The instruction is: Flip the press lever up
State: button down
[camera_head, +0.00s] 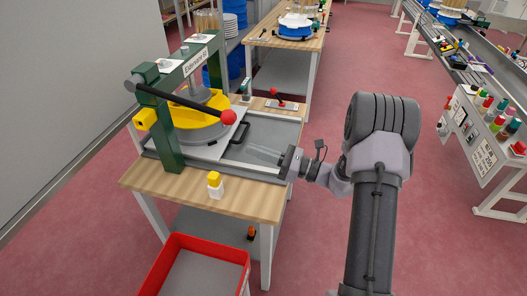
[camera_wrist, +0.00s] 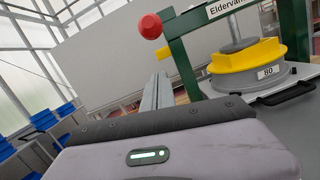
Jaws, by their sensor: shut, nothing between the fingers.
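The press lever is a dark bar (camera_head: 182,98) ending in a red ball knob (camera_head: 228,117). It runs from the green press frame (camera_head: 160,127) at upper left down to the knob at lower right, above the yellow press part (camera_head: 196,120). In the wrist view the red knob (camera_wrist: 151,26) is at the upper middle. My gripper (camera_head: 250,149) is right of the press, below and to the right of the knob and apart from it. Its light fingers are together and empty, and they show in the wrist view (camera_wrist: 158,88) too.
The press stands on a wooden table (camera_head: 190,193) with a grey tray. A yellow-capped bottle (camera_head: 215,185) stands at the front edge. A red-rimmed bin (camera_head: 207,244) is below in front. A small red-knob lever (camera_head: 276,97) is behind my gripper. Red floor is free to the right.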

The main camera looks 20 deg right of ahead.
jog(key=w+a+r+b, duration=0.1)
jog(key=w+a+r, duration=0.2)
jog(key=w+r, duration=0.1)
jog(key=shift+a+r, duration=0.3)
jog(key=shift+r, duration=0.05)
